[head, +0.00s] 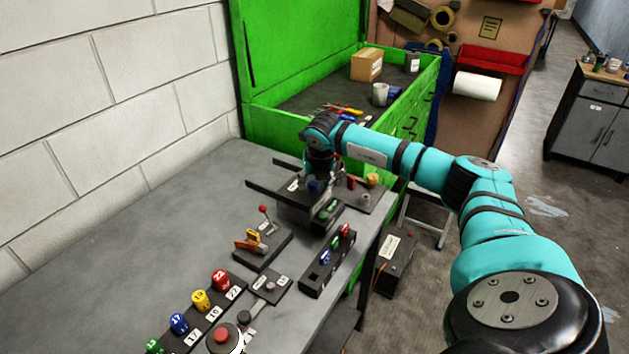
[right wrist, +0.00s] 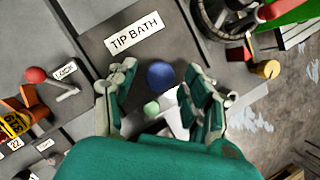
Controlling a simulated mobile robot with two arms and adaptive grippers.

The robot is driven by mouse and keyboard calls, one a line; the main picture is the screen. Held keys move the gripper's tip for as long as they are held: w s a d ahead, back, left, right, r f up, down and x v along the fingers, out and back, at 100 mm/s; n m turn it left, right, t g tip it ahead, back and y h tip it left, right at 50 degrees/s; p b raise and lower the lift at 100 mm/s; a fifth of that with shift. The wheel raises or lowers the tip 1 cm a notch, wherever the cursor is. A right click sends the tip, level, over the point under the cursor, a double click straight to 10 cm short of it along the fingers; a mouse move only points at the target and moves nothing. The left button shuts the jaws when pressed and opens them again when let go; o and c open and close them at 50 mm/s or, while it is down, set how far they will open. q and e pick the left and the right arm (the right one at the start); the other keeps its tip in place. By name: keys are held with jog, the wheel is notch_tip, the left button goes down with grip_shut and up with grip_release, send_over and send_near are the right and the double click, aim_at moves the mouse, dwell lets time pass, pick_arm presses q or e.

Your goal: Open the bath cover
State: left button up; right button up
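The bath cover is a dark plate with a white TIP BATH label (right wrist: 134,34), seen in the right wrist view. A blue round knob (right wrist: 160,75) is at the cover's near edge. In the head view the bath (head: 292,212) is a grey box on the bench between dark rails, partly hidden by my right gripper (head: 318,180). That gripper is over it, pointing down. In the right wrist view its fingers (right wrist: 160,88) are spread to either side of the blue knob, with visible gaps; contact is not seen. My left gripper is out of view.
A LOCK lever with a red ball (right wrist: 36,75) stands left of the cover. Holders with coloured numbered knobs (head: 220,280) line the bench front. A green cabinet (head: 275,125) stands behind. The bench's left side (head: 130,240) is clear.

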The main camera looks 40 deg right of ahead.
aim_at(290, 182)
grip_shut()
jog(key=shift+w, duration=0.15)
jog(key=w+b, duration=0.1)
jog(key=w, duration=0.1)
jog(key=w+a+b, duration=0.1)
jog(key=w, duration=0.2)
jog(key=w+a+b, duration=0.1)
jog(key=w, duration=0.1)
jog(key=shift+w+a+f, duration=0.1)
jog(key=shift+w, duration=0.15)
jog(key=shift+w+a+b, duration=0.15)
jog(key=shift+w+b, duration=0.2)
jog(key=shift+w, duration=0.1)
